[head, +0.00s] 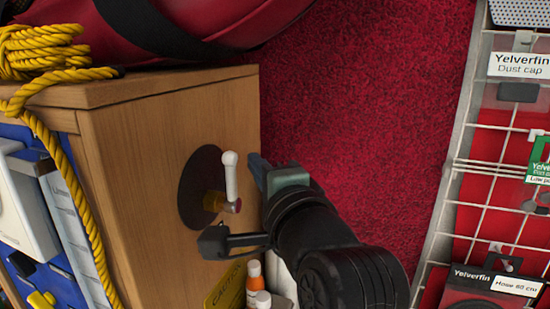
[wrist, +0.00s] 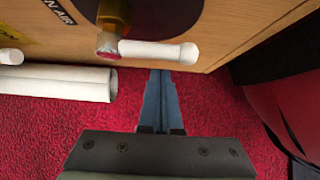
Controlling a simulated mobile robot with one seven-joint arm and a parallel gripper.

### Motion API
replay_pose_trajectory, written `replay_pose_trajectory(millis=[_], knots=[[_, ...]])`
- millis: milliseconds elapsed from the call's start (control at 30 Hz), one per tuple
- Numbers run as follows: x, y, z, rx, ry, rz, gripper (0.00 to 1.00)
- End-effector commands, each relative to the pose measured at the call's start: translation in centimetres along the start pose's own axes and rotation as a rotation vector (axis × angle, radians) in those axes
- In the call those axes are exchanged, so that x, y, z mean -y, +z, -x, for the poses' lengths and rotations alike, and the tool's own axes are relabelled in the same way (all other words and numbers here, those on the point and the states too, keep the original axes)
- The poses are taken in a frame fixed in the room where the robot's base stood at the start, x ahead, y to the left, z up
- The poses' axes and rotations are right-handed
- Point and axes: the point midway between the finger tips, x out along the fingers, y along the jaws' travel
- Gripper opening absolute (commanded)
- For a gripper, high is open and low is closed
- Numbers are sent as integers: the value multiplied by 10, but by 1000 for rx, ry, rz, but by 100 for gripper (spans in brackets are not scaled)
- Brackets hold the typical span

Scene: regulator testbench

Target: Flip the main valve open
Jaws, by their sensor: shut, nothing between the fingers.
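The main valve has a white lever handle (head: 230,178) on a brass stem with a reddish end (head: 233,206), in front of a dark round plate (head: 197,190) on the side of a wooden cabinet. The handle points up in the head view. In the wrist view the handle (wrist: 158,53) lies across the picture, running right from its hub (wrist: 108,45). My gripper (head: 257,164) is shut and empty, just right of the handle's upper part. In the wrist view its fingertips (wrist: 160,74) end just below the handle; I cannot tell whether they touch it.
Below the valve are a yellow caution label (head: 226,287) and small bottles with orange and white caps (head: 254,283). A yellow rope (head: 85,215) hangs at the cabinet's left. A wire rack (head: 452,160) with packaged parts stands right. Red carpet (head: 365,100) lies between.

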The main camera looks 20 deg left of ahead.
Motion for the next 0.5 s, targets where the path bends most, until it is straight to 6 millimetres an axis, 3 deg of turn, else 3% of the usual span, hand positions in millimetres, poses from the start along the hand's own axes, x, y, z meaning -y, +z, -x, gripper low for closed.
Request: replay_pose_trajectory(millis=[200,500], knots=[[1,16,14,0,2,0,0],[0,20,18,-1,1,-1,0]])
